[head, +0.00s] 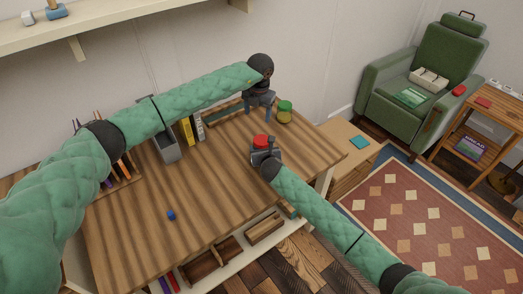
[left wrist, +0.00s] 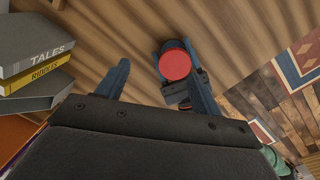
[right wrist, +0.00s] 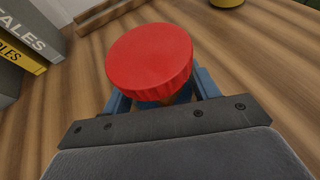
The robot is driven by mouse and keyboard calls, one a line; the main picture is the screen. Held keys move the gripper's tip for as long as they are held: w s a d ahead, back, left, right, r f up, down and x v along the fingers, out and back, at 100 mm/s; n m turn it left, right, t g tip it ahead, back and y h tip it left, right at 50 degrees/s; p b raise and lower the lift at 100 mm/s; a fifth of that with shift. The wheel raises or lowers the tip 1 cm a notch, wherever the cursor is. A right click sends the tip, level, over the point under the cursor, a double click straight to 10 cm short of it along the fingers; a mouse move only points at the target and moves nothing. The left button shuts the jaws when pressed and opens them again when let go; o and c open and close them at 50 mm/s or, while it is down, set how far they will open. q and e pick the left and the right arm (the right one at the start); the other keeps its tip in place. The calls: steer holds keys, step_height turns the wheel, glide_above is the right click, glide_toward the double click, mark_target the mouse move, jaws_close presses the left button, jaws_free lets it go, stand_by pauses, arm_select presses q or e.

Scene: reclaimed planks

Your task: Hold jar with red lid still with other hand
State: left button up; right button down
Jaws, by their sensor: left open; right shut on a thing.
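The jar with the red lid (head: 261,140) stands on the plank desk, near its right end. My right gripper (head: 264,155) is shut around the jar below the lid. In the right wrist view the red lid (right wrist: 150,54) sits between the blue fingers and hides most of the jar's body. My left gripper (head: 260,104) is open and empty above the desk, behind the jar in the head view. In the left wrist view the red lid (left wrist: 175,65) shows between its spread fingers, beyond the tips.
A green-lidded jar (head: 284,116) stands close to my left gripper, to its right. A small blue thing (head: 171,215) lies at the front. The desk's middle is clear.

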mark_target(261, 140)
arm_select(q)
steer(key=s, duration=0.1)
steer(key=s+f, duration=0.2)
steer(key=shift+d+m+g, duration=0.35)
steer(key=shift+m+g, duration=0.05)
steer(key=shift+d+h, duration=0.3)
steer(key=shift+d, duration=0.05)
steer(key=shift+f, duration=0.1)
steer(key=shift+f, duration=3.95)
steer(key=shift+c, duration=0.3)
